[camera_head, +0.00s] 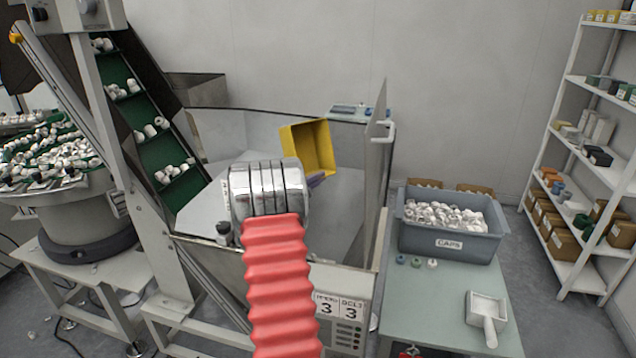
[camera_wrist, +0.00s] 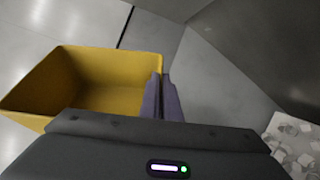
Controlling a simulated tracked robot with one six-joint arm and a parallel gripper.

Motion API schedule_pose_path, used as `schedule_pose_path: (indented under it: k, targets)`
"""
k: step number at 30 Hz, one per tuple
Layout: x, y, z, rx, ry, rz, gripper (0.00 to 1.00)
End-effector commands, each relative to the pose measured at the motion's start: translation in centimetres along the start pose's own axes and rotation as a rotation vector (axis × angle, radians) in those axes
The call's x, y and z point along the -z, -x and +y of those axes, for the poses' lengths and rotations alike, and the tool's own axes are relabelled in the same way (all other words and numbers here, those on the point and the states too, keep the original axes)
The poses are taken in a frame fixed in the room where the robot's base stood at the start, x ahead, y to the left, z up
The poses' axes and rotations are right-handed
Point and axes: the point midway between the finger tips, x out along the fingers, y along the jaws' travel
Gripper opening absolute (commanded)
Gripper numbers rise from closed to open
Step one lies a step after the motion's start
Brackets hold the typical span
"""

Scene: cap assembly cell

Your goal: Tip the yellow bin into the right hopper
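The yellow bin (camera_head: 312,146) is held in the air over the grey metal hopper (camera_head: 345,185), tilted on its side with its opening partly facing the head camera. In the wrist view the bin (camera_wrist: 105,80) looks empty inside. My gripper (camera_head: 317,180) shows as purple fingers at the bin's lower edge, mostly hidden behind my arm. In the wrist view the gripper's fingers (camera_wrist: 161,98) are closed on the bin's right wall. White caps (camera_wrist: 295,145) lie at the lower right of the wrist view.
A green cleated conveyor (camera_head: 150,140) with white caps rises on the left, beside a round feeder bowl (camera_head: 75,215). An upright panel (camera_head: 378,170) borders the hopper's right side. A grey CAPS tub (camera_head: 450,243) and white scoop (camera_head: 487,315) sit on the right table.

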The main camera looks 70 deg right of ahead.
Motion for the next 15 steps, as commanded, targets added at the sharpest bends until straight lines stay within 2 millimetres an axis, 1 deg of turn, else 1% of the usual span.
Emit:
schedule_pose_path:
  k: [3,15]
  targets:
    - [-0.2,0.1,0.7,0.018,0.049,0.000,0.00]
    - [-0.8,0.3,2.1,0.089,0.218,0.000,0.00]
